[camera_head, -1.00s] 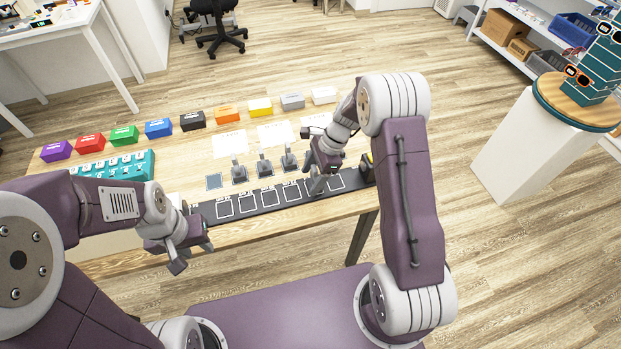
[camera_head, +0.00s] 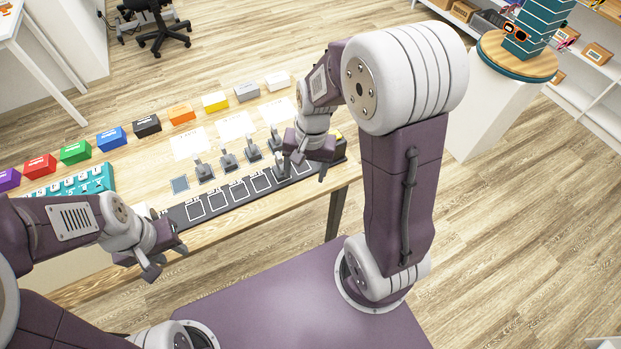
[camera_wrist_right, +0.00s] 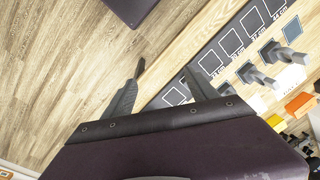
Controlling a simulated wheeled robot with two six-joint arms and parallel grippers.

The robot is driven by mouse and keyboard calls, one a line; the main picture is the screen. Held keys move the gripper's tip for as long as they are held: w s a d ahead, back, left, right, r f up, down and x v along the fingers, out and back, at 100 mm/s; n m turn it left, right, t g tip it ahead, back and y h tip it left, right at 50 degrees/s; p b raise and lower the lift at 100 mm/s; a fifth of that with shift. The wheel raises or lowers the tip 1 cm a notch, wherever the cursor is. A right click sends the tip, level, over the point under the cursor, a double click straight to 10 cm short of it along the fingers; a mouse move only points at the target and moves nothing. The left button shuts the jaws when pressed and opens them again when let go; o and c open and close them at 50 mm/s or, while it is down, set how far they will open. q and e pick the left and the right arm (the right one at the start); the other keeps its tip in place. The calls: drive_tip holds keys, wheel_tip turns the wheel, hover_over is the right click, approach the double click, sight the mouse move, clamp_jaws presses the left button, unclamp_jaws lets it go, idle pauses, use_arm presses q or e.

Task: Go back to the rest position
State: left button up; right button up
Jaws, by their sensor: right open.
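My right gripper (camera_head: 304,172) is open and empty above the right part of a black strip (camera_head: 173,216) on the wooden table (camera_head: 240,216). In the right wrist view its two fingers (camera_wrist_right: 160,82) are spread, with floor and the table edge behind them. My left gripper (camera_head: 167,262) is at the table's near edge, close to the strip's left end. Its fingers look spread, with nothing seen between them. The strip bears several white outlined squares with cm labels. Several grey upright pieces (camera_head: 227,160) stand behind it; my right gripper partly hides the strip.
A row of coloured boxes (camera_head: 112,139) lines the table's far side, with white sheets (camera_head: 190,143) before it. A white pedestal (camera_head: 487,110) with a round wooden top stands at right. Floor between is clear.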

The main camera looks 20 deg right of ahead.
drive_tip(key=s+n+h, duration=0.1)
drive_tip(key=s+n, duration=0.5)
drive_tip(key=shift+s+f+t, duration=0.15)
drive_tip(key=shift+f+t, duration=0.25)
drive_tip(key=shift+f, duration=0.05)
drive_tip(key=shift+d+r+p, duration=0.1)
drive_tip(key=shift+r+p, duration=0.4)
